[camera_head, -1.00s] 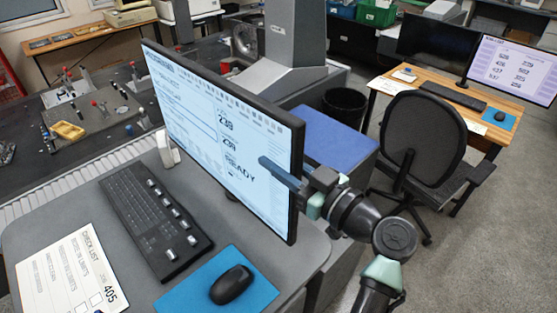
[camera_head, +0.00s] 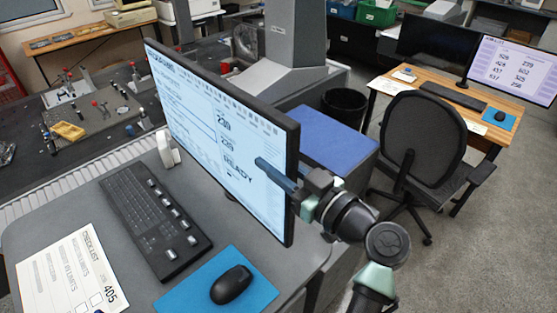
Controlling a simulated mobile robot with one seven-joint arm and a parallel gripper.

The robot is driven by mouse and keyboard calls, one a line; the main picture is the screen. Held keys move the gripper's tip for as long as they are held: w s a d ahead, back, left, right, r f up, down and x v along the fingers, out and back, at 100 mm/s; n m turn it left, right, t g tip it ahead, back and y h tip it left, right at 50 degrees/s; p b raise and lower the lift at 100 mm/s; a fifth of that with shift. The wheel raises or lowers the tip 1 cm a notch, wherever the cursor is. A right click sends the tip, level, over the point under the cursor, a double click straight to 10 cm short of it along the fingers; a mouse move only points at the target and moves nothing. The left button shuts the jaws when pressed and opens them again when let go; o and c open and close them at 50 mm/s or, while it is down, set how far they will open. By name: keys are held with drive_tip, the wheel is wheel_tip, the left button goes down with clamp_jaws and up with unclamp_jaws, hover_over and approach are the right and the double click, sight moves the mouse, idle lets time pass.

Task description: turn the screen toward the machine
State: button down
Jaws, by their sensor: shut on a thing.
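The screen (camera_head: 205,125) is a black-framed monitor with a lit display, standing on the grey desk and seen at a slant. Its display faces left and toward the camera. My gripper (camera_head: 275,172) is at the screen's right edge, with one finger across the front of the display. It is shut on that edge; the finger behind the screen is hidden. The machine (camera_head: 294,45) shows behind the screen as a grey column, with its dark table (camera_head: 100,135) at the left holding small fixtures.
A keyboard (camera_head: 150,215), a mouse (camera_head: 231,285) on a blue mat (camera_head: 185,296) and a checklist sheet (camera_head: 65,280) lie on the desk (camera_head: 45,228). An office chair (camera_head: 425,135) and a wooden desk (camera_head: 480,100) stand at the right. Grey floor (camera_head: 490,240) is open at lower right.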

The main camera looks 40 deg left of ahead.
drive_tip(key=s+a+m+t+b, duration=0.1)
drive_tip(key=s+a+m+t, duration=0.1)
drive_tip(key=s, duration=0.5)
drive_tip(key=shift+s+a+m+t+h, duration=0.3)
drive_tip(key=shift+a+t+h, duration=0.1)
drive_tip(key=shift+a+t, duration=0.65)
drive_tip(key=shift+a, duration=0.15)
drive_tip(key=c, duration=0.7)
unclamp_jaws()
drive_tip(key=shift+a, duration=0.1)
drive_tip(key=b+v, duration=0.6)
drive_tip(key=v, duration=0.7)
drive_tip(key=shift+r, duration=0.1)
